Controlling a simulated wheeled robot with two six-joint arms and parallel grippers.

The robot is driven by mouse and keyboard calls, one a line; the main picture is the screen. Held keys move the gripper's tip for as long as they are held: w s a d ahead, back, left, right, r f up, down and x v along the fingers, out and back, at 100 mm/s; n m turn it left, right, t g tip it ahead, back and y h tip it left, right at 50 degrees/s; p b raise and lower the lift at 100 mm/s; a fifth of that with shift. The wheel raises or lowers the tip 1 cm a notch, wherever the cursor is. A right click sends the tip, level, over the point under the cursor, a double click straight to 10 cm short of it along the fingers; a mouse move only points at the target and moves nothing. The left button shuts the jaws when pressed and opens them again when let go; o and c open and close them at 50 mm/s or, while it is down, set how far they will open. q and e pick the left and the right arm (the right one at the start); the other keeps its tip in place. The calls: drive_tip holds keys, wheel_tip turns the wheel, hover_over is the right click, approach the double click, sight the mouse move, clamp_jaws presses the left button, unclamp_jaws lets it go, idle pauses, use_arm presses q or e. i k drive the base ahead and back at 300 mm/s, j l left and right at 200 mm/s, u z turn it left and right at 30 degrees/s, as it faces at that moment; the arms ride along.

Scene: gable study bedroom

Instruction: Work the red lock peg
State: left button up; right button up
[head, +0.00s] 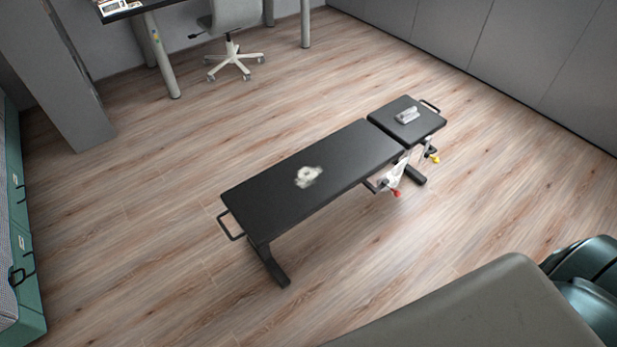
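The red lock peg (396,193) shows small at the lower side of a black weight bench (269,201), near the joint between its long pad and its short pad. It sits by a pale bracket (394,180) under the bench. A yellow knob (435,160) sits a little to the right, under the short pad (426,124). How far the peg is pushed in is too small to tell. Neither of my grippers is in view.
A whitish crumpled item (309,176) lies on the long pad and a grey object (407,116) on the short pad. An office chair (232,30) and desk stand behind. A large grey padded surface (480,310) fills the lower right. Wooden floor around the bench is clear.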

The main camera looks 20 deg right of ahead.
sight(397, 194)
drive_tip(key=k+j+z, duration=0.1)
drive_tip(key=z, duration=1.4)
